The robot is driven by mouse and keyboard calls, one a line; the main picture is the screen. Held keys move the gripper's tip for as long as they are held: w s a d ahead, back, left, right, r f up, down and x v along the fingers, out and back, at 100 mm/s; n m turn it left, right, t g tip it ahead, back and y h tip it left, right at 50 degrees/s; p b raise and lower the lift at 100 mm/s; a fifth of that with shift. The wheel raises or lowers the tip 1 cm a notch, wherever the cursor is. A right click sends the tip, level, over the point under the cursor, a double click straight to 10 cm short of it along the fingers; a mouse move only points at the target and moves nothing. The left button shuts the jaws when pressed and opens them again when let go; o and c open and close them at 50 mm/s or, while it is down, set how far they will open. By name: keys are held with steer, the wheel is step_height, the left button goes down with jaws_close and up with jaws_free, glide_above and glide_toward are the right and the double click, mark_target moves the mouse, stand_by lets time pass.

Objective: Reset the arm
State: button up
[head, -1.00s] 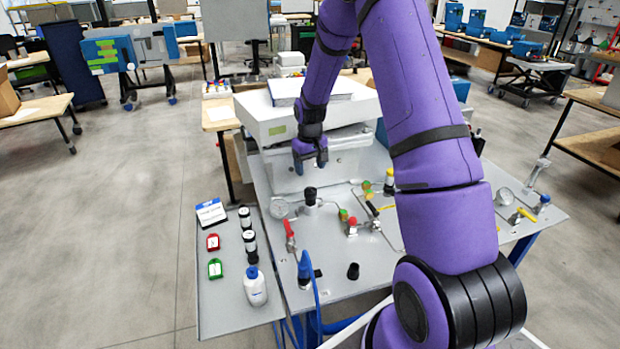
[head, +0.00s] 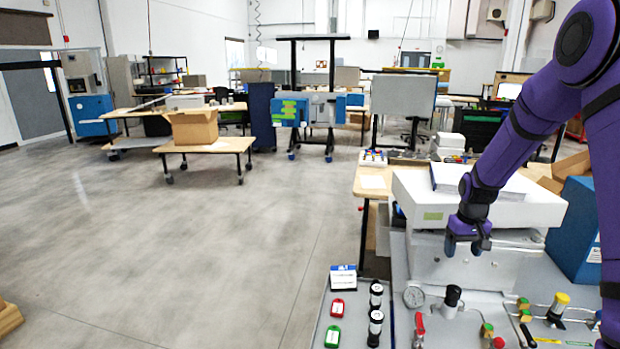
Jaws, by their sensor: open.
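My arm, in purple covers, comes in from the right edge in the head view. My gripper (head: 467,243) hangs at its end with the fingers pointing down. It is open, and I see nothing between its dark fingertips. It is in front of the white analyser box (head: 408,195) and above the fittings on the grey panel. A black-capped fitting (head: 453,297) stands on the panel below it.
A side shelf holds a red tag (head: 337,308), a green tag (head: 333,337), dark vials (head: 376,294) and a card (head: 343,278). A gauge (head: 414,297) and valves are on the panel. A blue box (head: 575,230) stands right. Open floor (head: 200,250) lies left.

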steer(key=s+a+r+t, duration=0.1)
steer(key=s+a+r, duration=0.2)
steer(key=s+r, duration=0.3)
steer(key=s+a+r+t, duration=0.1)
steer(key=s+a+r, duration=0.2)
steer(key=r, duration=0.5)
steer(key=s+a+r+t, duration=0.1)
steer(key=s+a+r, duration=0.2)
steer(key=s+r, duration=0.35)
steer(key=s+a+r+t, duration=0.1)
steer(key=s+a+r, duration=0.1)
steer(key=s, duration=0.7)
steer(key=s+a+r+t, duration=0.1)
steer(key=s+a+r, duration=0.2)
steer(key=s, duration=0.6)
steer(key=shift+s+a+r+n, duration=0.25)
steer(key=shift+s+r+n, duration=0.1)
steer(key=shift+r, duration=0.45)
stand_by(0.8)
